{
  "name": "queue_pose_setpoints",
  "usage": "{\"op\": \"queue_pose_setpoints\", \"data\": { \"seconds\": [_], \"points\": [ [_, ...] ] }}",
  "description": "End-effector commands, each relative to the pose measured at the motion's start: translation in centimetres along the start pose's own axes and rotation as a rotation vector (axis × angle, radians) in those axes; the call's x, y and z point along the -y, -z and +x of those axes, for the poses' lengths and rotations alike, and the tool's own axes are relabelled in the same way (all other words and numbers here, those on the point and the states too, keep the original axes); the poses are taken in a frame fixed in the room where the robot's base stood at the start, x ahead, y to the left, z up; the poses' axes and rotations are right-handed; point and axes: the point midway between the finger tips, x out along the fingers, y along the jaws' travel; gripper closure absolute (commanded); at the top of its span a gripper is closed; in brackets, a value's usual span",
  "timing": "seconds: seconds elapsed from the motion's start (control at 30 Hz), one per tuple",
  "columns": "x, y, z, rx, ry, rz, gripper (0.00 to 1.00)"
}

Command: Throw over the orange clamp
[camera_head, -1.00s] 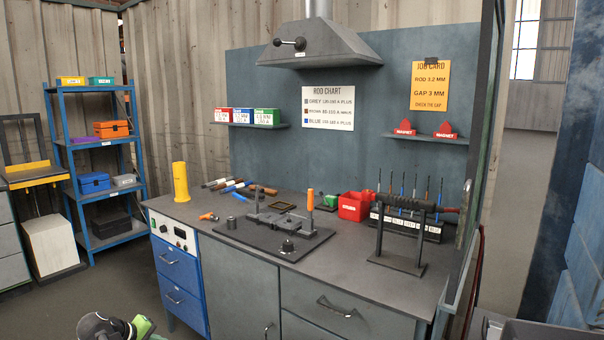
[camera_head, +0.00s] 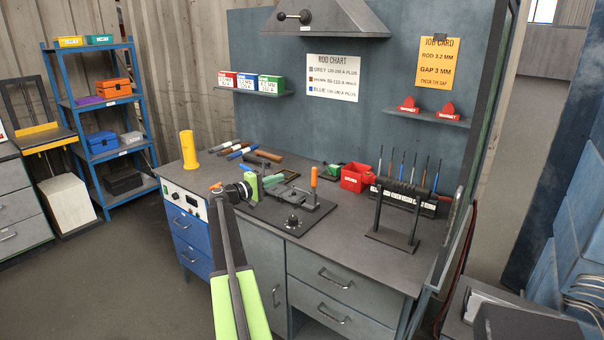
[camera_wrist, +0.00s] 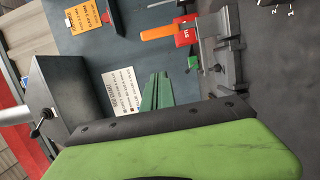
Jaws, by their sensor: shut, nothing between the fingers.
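The orange clamp (camera_head: 314,178) has an upright orange handle and stands at the right side of the dark fixture plate on the bench. In the wrist view its orange handle (camera_wrist: 160,32) lies sideways, joined to grey metal parts at the right. My gripper (camera_head: 253,184), with green fingers, is over the left part of the fixture, left of the handle and apart from it. In the wrist view my gripper (camera_wrist: 159,76) shows its green fingers together and empty, with a visible gap to the orange handle. My arm hides part of the bench front.
A yellow cylinder (camera_head: 188,150) stands at the bench's left. A red bin (camera_head: 355,178) and a dark rack of rods (camera_head: 405,193) stand right of the clamp. A dark stand (camera_head: 393,225) is at the front right. Bare bench lies between the fixture and this stand.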

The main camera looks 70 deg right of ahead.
Motion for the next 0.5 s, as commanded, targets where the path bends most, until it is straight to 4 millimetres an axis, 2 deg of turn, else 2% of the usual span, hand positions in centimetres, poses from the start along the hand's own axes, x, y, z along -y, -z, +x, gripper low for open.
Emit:
{"op": "queue_pose_setpoints", "data": {
  "seconds": [0.17, 0.5],
  "points": [
    [0.0, 0.1, 2.5, 0.002, 0.001, 0.0, 1.0],
    [0.0, 0.1, 9.9, 0.002, 0.001, 0.001, 1.0]
  ]
}}
